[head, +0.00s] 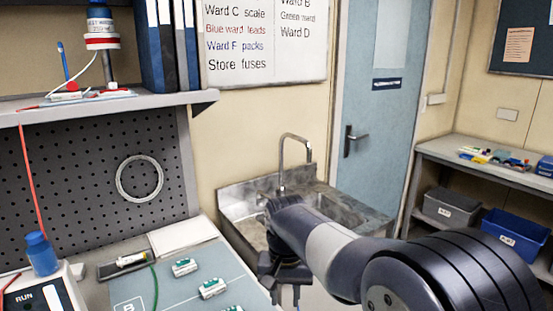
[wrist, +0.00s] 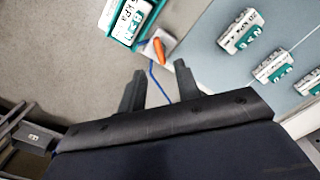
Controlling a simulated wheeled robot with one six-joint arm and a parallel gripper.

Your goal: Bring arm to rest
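My arm reaches in from the lower right of the head view, bent, with its grey and black links in front of the sink. My gripper (head: 286,290) points down just right of the workbench mat (head: 197,282). In the wrist view my gripper (wrist: 158,82) has its two dark fingers apart, with nothing held between them. Grey surface and a thin blue cord show behind the gap. Part of the gripper in the head view is cut off by the frame's bottom edge.
White and green packs (head: 185,267) lie on the mat. A metal sink (head: 240,207) with a tap is behind my arm. A shelf with a blue bin (head: 515,235) stands at right. The wrist view shows a white-green device (wrist: 130,20) beside an orange piece (wrist: 159,50).

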